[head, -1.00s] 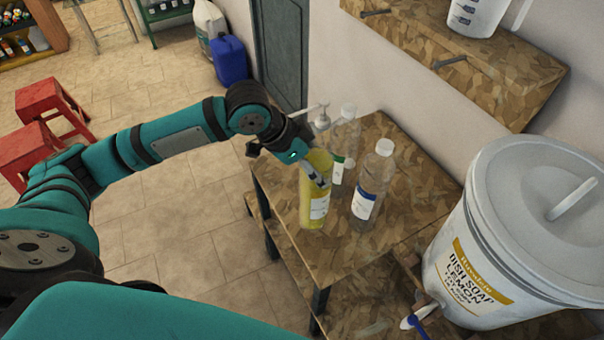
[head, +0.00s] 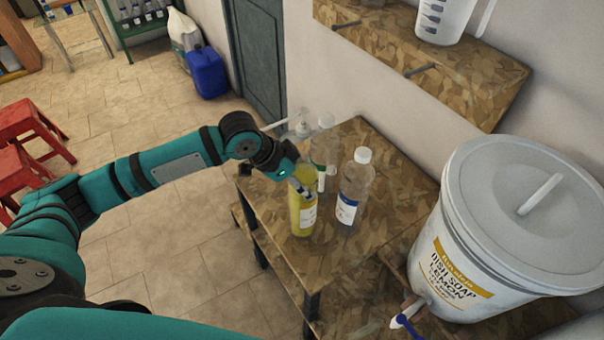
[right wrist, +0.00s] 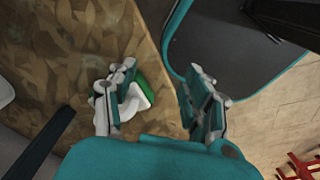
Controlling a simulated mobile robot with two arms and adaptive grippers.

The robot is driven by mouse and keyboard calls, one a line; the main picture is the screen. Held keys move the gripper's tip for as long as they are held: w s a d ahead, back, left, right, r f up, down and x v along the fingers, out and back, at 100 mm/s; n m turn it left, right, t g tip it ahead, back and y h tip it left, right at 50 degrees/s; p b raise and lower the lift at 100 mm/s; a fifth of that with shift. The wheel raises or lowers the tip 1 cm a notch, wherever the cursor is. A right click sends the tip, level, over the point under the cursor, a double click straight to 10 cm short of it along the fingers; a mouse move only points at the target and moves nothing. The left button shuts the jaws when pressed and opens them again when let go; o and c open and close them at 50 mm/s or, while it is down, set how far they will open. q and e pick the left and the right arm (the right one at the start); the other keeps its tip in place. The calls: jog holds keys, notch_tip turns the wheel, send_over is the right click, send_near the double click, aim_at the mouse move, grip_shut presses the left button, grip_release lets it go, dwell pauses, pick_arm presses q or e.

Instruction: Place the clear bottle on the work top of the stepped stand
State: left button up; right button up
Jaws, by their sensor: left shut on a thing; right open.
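My left gripper (head: 304,188) is shut on the upper part of a yellow bottle (head: 302,216) with a white label. Its base is at or just above the work top (head: 375,225) of the stepped stand; I cannot tell if it touches. A clear bottle with a white cap and blue-edged label (head: 353,188) stands upright to its right. Another clear bottle with a green-edged label (head: 324,150) is behind, partly hidden by my gripper. My right gripper (right wrist: 160,98) is open in the right wrist view. A green and white thing (right wrist: 136,98) shows by its left finger.
A large white dish soap drum (head: 510,220) with a tap (head: 408,312) stands at the right. A wall shelf (head: 450,70) holds a measuring jug (head: 443,18). A white pump head (head: 302,124) shows behind my left gripper. Red stools (head: 30,135) are at the left.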

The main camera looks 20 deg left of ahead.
pick_arm(q)
jog(key=shift+w+d+r, duration=0.1)
jog(key=o, duration=1.8)
jog(key=shift+c, duration=0.2)
jog(key=shift+s+a+r, duration=0.2)
jog(key=shift+a+r, duration=0.05)
jog(key=b+v, duration=0.2)
jog(key=v, duration=0.9)
jog(key=shift+r, duration=0.2)
jog(key=shift+s, duration=0.1)
